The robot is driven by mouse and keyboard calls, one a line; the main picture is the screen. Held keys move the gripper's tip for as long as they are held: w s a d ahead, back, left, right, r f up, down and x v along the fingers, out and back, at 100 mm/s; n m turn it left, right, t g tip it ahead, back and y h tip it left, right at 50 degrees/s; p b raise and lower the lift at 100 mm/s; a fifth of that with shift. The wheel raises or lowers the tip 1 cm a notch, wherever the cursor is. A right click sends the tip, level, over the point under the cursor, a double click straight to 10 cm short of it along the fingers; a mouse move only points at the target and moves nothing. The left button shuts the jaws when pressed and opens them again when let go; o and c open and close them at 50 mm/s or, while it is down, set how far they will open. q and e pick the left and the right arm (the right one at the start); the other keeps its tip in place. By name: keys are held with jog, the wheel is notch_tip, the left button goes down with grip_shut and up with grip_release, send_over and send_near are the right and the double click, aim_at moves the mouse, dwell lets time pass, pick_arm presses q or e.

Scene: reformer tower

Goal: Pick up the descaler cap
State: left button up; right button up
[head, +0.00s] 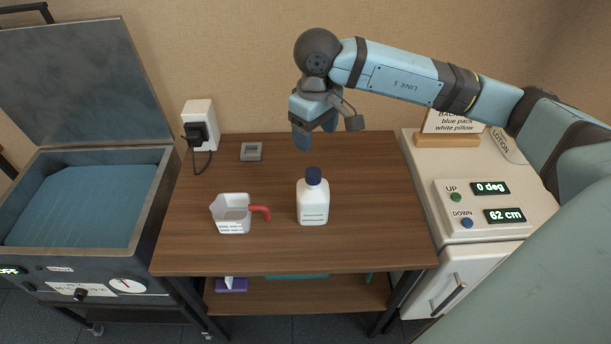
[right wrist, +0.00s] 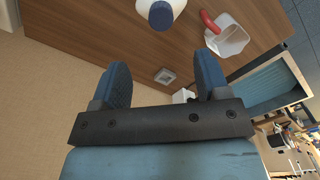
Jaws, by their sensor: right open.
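The dark blue descaler cap (head: 314,176) sits on top of the white descaler bottle (head: 313,204), which stands upright on the brown table. In the right wrist view the cap (right wrist: 161,16) shows at the top, beyond the fingertips. My right gripper (head: 314,138) hangs above the back part of the table, behind and above the bottle, apart from the cap. In the right wrist view its two blue fingers (right wrist: 162,78) are spread with nothing between them. My left gripper is not in view.
A white jug (head: 232,213) with a red handle stands left of the bottle. A small grey square item (head: 251,151) lies at the back of the table (head: 370,230). A blue-lined open-lidded basin (head: 80,215) is left; a control panel (head: 483,208) is right.

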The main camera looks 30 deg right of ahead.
aim_at(313, 172)
notch_tip(313, 172, down, 8)
jog(key=shift+r, duration=0.25)
notch_tip(313, 172, down, 5)
jog(key=shift+w+f+p, duration=0.1)
jog(key=shift+w+p, duration=0.05)
jog(key=shift+p, duration=0.45)
jog(key=c, duration=1)
